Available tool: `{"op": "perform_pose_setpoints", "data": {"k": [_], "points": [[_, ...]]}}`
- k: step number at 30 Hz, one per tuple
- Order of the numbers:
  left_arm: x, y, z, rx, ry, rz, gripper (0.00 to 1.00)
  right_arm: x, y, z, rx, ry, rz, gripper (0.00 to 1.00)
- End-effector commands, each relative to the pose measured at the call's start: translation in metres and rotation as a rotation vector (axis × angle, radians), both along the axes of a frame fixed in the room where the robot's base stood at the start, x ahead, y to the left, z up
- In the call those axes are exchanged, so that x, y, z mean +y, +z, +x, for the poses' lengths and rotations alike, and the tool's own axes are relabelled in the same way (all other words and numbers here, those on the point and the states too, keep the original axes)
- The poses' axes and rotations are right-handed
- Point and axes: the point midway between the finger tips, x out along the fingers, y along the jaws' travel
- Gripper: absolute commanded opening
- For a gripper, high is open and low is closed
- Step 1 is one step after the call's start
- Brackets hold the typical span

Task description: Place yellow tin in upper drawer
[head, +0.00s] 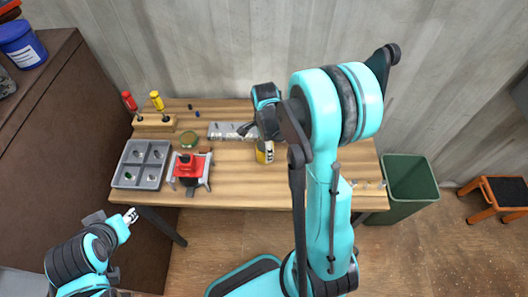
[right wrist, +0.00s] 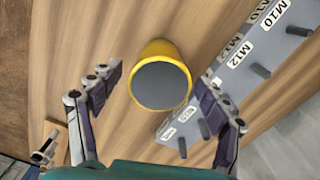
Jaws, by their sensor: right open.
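The yellow tin (head: 262,157) stands on the wooden workbench, partly hidden by my right arm. In the right wrist view the tin (right wrist: 158,50) shows its grey round top and yellow side. My right gripper (right wrist: 159,80) is open, with a finger on either side of the tin in that view and a visible gap to each. In the head view the right gripper (head: 267,140) is over the tin, mostly covered by its own arm. My left gripper (head: 128,216) is low at the left, before the bench; its jaw opening is unclear. I cannot make out an upper drawer.
A grey labelled peg rack (right wrist: 235,75) lies close beside the tin. A grey compartment tray (head: 118,178), a red device (head: 188,168) and a screwdriver block (head: 153,122) stand on the left. A brown cabinet (head: 60,160) flanks the bench; a green bin (head: 410,190) is right.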

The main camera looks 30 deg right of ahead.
Motion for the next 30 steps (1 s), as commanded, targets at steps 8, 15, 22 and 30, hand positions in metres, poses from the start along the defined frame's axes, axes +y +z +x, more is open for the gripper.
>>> {"op": "perform_pose_setpoints", "data": {"k": [8, 15, 22, 30], "points": [[0.0, -0.0033, 0.0, 0.0, 0.0, 0.0, 0.38, -0.0004, -0.0151, 0.0003, -0.001, 0.0, 0.0, 0.77], [0.0, -0.0031, 0.0001, 0.0, 0.0, 0.0, 0.38, -0.0004, -0.0145, 0.0004, -0.001, 0.001, 0.0, 0.4], [0.0, -0.0032, 0.0, 0.0, 0.0, 0.0, 0.38, -0.0004, -0.0144, 0.0003, -0.001, 0.001, 0.0, 0.06], [0.0, -0.0013, 0.0001, 0.0, 0.0, 0.0, 0.38, -0.0004, -0.0083, 0.0003, -0.001, 0.001, 0.0, 0.06]]}}
